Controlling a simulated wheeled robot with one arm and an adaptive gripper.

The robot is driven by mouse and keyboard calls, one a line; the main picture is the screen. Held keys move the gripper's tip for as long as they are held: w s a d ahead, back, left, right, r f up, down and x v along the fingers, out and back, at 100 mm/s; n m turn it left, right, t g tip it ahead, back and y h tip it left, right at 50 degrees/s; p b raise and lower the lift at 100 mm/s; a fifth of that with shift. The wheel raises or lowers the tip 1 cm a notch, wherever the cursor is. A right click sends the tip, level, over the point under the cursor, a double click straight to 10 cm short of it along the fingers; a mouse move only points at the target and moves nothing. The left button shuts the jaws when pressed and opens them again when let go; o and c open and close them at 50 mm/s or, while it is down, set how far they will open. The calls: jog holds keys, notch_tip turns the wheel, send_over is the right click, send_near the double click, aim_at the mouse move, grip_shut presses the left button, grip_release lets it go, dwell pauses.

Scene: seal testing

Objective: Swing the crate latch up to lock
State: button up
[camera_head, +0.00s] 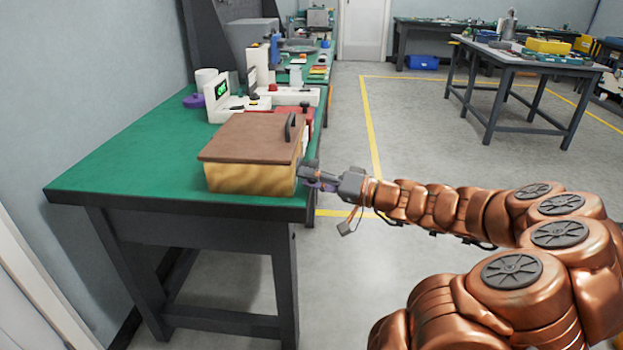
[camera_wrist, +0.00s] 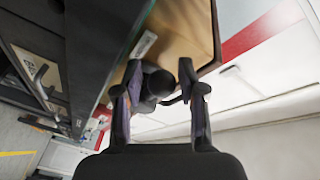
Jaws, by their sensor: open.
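The crate (camera_head: 250,178) is a light wooden box with a brown lid (camera_head: 245,140), lid down, at the front right of the green bench. A black handle (camera_head: 290,127) stands at the lid's right edge. My gripper (camera_head: 308,175) is at the crate's right side, near the bench edge. In the wrist view the crate's wooden side (camera_wrist: 185,28) is ahead, and my open gripper (camera_wrist: 159,72) has a finger on each side of a dark rounded part (camera_wrist: 158,83), apparently the latch. I cannot tell whether the fingers touch it. The latch is hidden in the head view.
The green bench (camera_head: 125,160) is clear left of the crate. Behind the crate stand white instruments (camera_head: 217,98), a red box (camera_head: 300,117) and a purple roll (camera_head: 194,100). Open floor (camera_head: 400,120) lies right of the bench, with another table (camera_head: 530,60) farther off.

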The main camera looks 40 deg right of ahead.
grip_shut()
jog(key=shift+r, duration=0.1)
